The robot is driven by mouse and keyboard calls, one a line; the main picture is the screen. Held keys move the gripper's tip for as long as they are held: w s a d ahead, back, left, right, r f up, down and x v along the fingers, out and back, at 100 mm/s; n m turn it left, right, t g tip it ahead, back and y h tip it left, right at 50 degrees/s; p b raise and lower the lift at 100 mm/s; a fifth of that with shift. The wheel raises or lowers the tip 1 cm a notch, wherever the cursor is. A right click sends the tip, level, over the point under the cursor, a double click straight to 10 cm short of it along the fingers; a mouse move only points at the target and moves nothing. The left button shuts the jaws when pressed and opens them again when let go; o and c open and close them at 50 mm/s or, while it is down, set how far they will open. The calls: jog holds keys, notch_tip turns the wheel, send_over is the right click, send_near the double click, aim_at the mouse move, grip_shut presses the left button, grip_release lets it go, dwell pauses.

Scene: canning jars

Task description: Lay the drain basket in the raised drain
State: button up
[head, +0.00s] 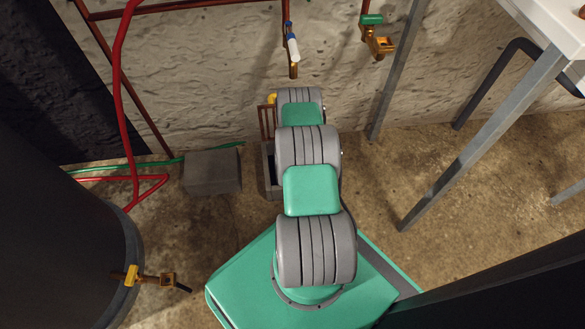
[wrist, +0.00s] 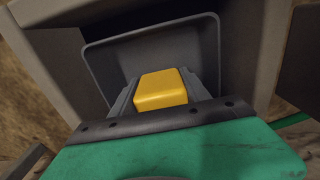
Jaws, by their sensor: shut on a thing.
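In the wrist view, my gripper (wrist: 160,98) is shut on a yellow block (wrist: 161,90). The block stands in front of a dark grey, square, rimmed piece (wrist: 150,55), which I take to be the drain basket with the block as its grip. How they join is hidden. Pale grey-brown walls (wrist: 58,62) surround a dark opening behind the basket, seemingly the raised drain. I cannot tell whether the basket touches them. In the head view, a bit of yellow (head: 272,98) shows beside my arm, and a dark grey box edge (head: 269,175) shows below it. My arm hides the rest.
A concrete block (head: 212,171) lies left of my arm by the stone wall. Red and green hoses run past it. A dark tank (head: 60,240) with a brass tap stands at left, and a metal-legged table (head: 480,140) at right. Floor between table and arm is clear.

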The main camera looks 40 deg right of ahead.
jog(key=shift+f, duration=0.2)
jog(key=o, duration=1.5)
jog(key=shift+c, duration=0.2)
jog(key=shift+r+p, duration=1.65)
jog(key=shift+r, duration=2.3)
